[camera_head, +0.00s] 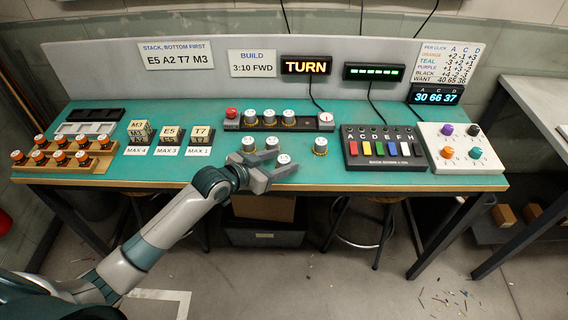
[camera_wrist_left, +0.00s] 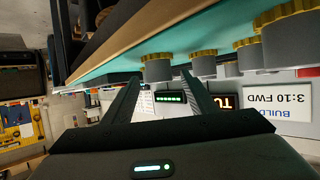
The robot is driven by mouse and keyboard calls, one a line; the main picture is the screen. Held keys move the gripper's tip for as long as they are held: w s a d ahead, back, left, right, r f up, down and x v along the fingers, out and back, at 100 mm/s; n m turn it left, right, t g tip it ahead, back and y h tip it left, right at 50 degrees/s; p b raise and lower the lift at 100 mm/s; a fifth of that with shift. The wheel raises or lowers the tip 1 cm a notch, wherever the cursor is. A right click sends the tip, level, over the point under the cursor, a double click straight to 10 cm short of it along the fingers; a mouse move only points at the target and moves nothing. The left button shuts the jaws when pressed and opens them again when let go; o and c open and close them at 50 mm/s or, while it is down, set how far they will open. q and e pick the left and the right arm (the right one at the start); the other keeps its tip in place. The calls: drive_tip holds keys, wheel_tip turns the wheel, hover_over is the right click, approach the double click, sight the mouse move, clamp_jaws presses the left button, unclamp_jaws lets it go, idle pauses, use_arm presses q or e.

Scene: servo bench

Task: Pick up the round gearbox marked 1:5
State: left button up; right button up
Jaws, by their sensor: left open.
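Several round grey gearboxes with yellow toothed bases and white tops stand on the teal bench. Loose ones are a left one (camera_head: 249,144), a middle one (camera_head: 272,143), a front one (camera_head: 285,159) and a right one (camera_head: 320,146). Their markings are too small to read, so I cannot tell which is 1:5. My left gripper (camera_head: 271,163) is open and empty at the front of this group, partly covering the front gearbox. In the left wrist view, which is upside down, one gearbox (camera_wrist_left: 157,68) lies ahead between the open fingers (camera_wrist_left: 160,88). My right gripper is not in view.
To the right are a button panel (camera_head: 383,162) and a white knob board (camera_head: 480,162). Lettered blocks (camera_head: 170,135) and an orange-knobbed tray (camera_head: 95,165) stand left. A sign (camera_head: 252,63) reads "BUILD 3:10 FWD".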

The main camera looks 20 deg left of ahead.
sight(282, 164)
use_arm(q)
drive_tip(key=c, duration=1.2)
drive_tip(key=shift+r, duration=0.1)
